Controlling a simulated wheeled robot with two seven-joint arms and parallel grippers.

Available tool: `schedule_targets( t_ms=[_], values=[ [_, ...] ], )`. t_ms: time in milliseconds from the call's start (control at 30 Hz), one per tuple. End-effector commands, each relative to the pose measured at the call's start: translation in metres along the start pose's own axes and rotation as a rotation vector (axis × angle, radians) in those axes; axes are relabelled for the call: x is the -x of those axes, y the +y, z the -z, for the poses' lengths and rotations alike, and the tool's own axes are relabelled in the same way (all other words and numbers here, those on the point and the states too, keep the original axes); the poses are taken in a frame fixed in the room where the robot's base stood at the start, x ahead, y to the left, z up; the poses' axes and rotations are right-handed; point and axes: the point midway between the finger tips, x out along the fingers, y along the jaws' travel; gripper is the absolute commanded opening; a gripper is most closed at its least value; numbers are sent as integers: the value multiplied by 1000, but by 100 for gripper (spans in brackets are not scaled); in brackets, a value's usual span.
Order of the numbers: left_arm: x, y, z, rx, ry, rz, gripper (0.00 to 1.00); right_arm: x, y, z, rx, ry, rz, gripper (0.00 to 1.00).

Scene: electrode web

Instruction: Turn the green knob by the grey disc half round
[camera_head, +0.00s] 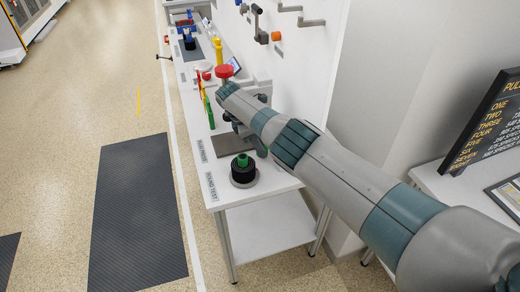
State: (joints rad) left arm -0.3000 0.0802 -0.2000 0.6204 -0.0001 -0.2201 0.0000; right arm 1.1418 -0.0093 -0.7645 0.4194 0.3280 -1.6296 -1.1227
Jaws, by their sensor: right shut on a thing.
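A green knob (242,159) on a thick black body stands upright on a round grey disc (244,182) near the front end of the white bench. My right arm reaches over the bench from the lower right. My right gripper (250,143) is low over the bench, close behind the knob, partly hidden under my forearm. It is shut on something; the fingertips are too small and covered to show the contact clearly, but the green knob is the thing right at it. My left gripper is not in view.
A dark grey plate (221,145) lies flat behind the knob. A red round-topped item (224,71), slim coloured pieces (207,103) and a yellow item (218,50) stand farther back. A white wall with handles (257,24) bounds the right.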

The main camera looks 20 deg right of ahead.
Motion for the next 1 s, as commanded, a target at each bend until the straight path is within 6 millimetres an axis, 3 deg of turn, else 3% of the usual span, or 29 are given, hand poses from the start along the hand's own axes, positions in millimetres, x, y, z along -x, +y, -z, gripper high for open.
schedule_targets(
  t_ms=[300,333,400,1000],
  values=[
    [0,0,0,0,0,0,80,1,1,-1,-2,0,-1,9],
    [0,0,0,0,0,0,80,1,1,-1,-2,0,-1,34],
    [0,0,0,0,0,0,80,1,1,-1,-1,0,-1,50],
    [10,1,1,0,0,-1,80,7,0,-4,-2,0,0,50]
  ],
)
